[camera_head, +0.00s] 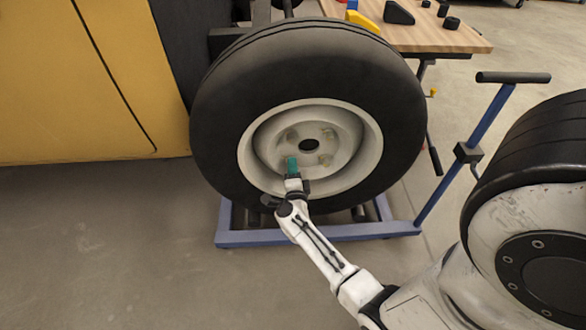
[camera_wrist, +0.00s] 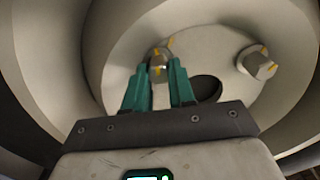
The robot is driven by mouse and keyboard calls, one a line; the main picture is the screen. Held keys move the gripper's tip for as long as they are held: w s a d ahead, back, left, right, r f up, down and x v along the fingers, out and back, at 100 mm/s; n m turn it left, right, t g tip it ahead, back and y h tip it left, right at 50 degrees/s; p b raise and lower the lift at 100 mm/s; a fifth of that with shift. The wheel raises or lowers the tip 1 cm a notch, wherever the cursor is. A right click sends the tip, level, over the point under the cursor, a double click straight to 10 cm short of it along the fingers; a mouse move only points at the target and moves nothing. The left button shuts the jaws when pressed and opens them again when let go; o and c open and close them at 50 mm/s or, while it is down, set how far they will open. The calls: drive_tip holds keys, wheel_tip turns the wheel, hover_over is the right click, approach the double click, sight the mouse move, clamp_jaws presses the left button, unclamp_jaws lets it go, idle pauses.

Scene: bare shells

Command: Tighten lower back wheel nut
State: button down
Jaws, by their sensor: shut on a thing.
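The wheel (camera_head: 300,70) stands upright beside the yellow vehicle, with a black tyre and a pale rim. My gripper (camera_head: 291,162) reaches into the rim at its lower left. In the wrist view, my gripper (camera_wrist: 158,72) has its teal fingers on either side of a metallic wheel nut (camera_wrist: 158,56) with yellow marks, shut on it. In the head view my gripper hides this nut. Another nut (camera_wrist: 257,62) with yellow marks is to the right, apart from the fingers. In the head view, a lower-right nut (camera_head: 325,160) shows clear of my gripper.
The dark centre hole (camera_wrist: 207,88) is just right of the fingers. The rim wall curves closely around my gripper. A blue wheel trolley (camera_head: 330,234) is under the tyre, its handle rising at the right. A wooden table (camera_head: 430,38) stands behind. The floor at lower left is clear.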

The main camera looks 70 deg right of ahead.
drive_tip(key=shift+f+m+b, duration=0.2)
drive_tip(key=shift+m+b, duration=0.55)
drive_tip(key=shift+m, duration=3.45)
drive_tip(key=c, duration=0.9)
unclamp_jaws()
drive_tip(key=shift+c, duration=0.2)
drive_tip(key=p+v, duration=0.2)
drive_tip(key=v, duration=0.9)
drive_tip(key=shift+p, duration=0.4)
